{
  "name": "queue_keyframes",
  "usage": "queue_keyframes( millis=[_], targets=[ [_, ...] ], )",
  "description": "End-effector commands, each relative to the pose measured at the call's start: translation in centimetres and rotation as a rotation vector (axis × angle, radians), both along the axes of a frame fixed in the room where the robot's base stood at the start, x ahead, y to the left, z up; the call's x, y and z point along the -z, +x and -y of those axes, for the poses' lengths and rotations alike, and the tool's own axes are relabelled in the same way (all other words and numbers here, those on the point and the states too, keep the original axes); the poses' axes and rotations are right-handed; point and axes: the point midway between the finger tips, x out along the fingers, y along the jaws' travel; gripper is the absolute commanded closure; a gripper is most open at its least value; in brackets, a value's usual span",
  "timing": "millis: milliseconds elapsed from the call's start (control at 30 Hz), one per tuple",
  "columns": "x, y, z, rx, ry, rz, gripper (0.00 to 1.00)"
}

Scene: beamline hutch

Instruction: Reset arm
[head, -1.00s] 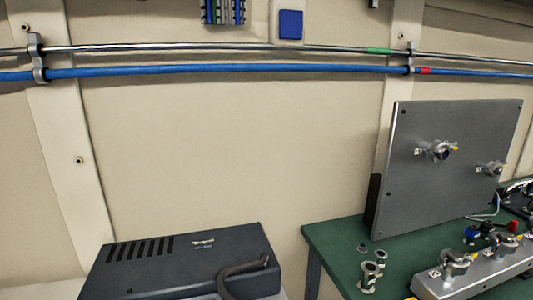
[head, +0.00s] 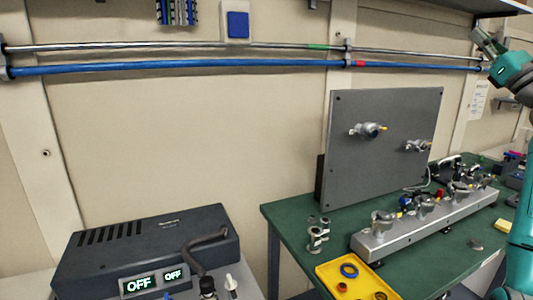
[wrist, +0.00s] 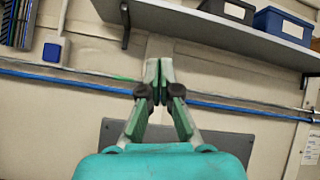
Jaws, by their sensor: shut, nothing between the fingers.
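My gripper (wrist: 158,72) is shut and empty in the wrist view, its green-lined fingers together. It points up, in front of the cream wall and below a shelf. In the head view my gripper (head: 484,40) shows at the upper right, at the end of my teal and grey arm, raised well above the green table (head: 290,212). It touches nothing that I can see.
A grey panel (head: 385,125) with valves stands on the table, near a metal manifold (head: 385,240) and a yellow tray (head: 325,270). A dark box (head: 140,245) with OFF displays is at left. Pipes (head: 200,67) cross the wall; a shelf (wrist: 215,25) hangs above.

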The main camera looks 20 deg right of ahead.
Motion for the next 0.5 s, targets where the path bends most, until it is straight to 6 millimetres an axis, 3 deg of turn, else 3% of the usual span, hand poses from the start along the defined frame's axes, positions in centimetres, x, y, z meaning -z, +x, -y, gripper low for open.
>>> queue_keyframes(
  millis=[267, 500],
  targets=[
    [4.4, 1.4, -1.3, -0.087, 0.086, 0.002, 1.00],
    [10.7, 3.2, -3.7, -0.211, 0.213, 0.005, 1.00]
  ],
)
